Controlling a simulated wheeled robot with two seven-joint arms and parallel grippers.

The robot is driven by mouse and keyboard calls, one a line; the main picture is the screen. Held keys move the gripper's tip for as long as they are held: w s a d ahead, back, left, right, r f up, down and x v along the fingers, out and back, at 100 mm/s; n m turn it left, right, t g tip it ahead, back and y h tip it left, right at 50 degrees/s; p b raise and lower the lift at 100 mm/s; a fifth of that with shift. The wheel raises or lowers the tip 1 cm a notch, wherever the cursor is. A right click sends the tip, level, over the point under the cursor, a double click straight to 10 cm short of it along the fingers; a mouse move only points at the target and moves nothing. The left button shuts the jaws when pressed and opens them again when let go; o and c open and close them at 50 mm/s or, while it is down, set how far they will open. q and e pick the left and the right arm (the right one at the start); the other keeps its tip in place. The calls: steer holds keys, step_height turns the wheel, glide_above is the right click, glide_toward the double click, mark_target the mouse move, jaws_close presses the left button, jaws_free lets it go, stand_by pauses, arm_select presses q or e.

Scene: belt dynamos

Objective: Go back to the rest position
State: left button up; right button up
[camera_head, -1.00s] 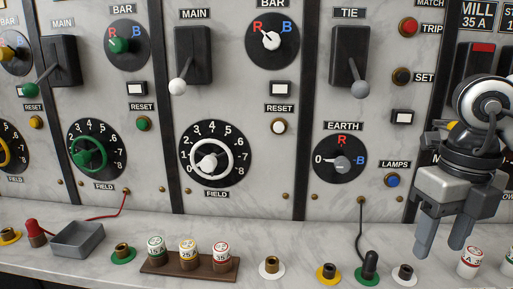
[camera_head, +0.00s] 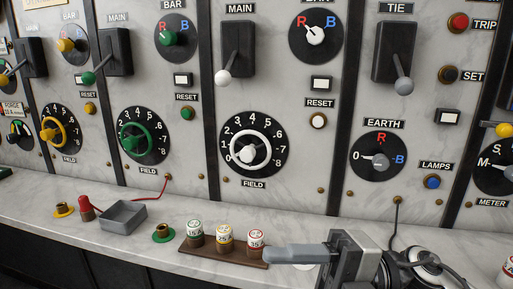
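My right gripper (camera_head: 268,254) is low at the right of the head view, turned sideways with its finger pointing left. It appears over the front part of the marble ledge, close to the right end of the brown fuse rack (camera_head: 213,251). Only one finger shows clearly, and nothing is seen held in it. The other finger is hidden, so I cannot tell how far apart they are. My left gripper is out of view.
The upright marble panel carries a white field wheel (camera_head: 249,152), main lever (camera_head: 224,77) and tie lever (camera_head: 403,86). On the ledge are a grey tray (camera_head: 123,217), red plug (camera_head: 85,208) and green socket (camera_head: 163,233). A cord (camera_head: 395,225) hangs behind my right arm.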

steer(key=w+d+f+m+t+h, duration=0.25)
steer(key=f+m+t, duration=0.25)
steer(key=m+t, duration=0.3)
steer(key=w+d+f+m+t+h, duration=0.25)
steer(key=f+m+t+h, duration=0.2)
steer(key=m, duration=0.45)
steer(key=w+d+f+m+t+h, duration=0.25)
steer(key=f+m+t, duration=0.25)
steer(key=m+t, duration=0.3)
steer(key=s+d+f+m+g+h, duration=0.2)
steer(key=s+f+m+g+h, duration=0.1)
steer(key=f, duration=0.7)
steer(key=s+d+f+m+g+h, duration=0.1)
steer(key=s+f+m+g+h, duration=0.3)
steer(key=s+f, duration=0.4)
steer(key=shift+s+d+f+m+g, duration=0.35)
steer(key=shift+f+m, duration=0.25)
steer(key=shift+f, duration=0.25)
steer(key=shift+w, duration=0.1)
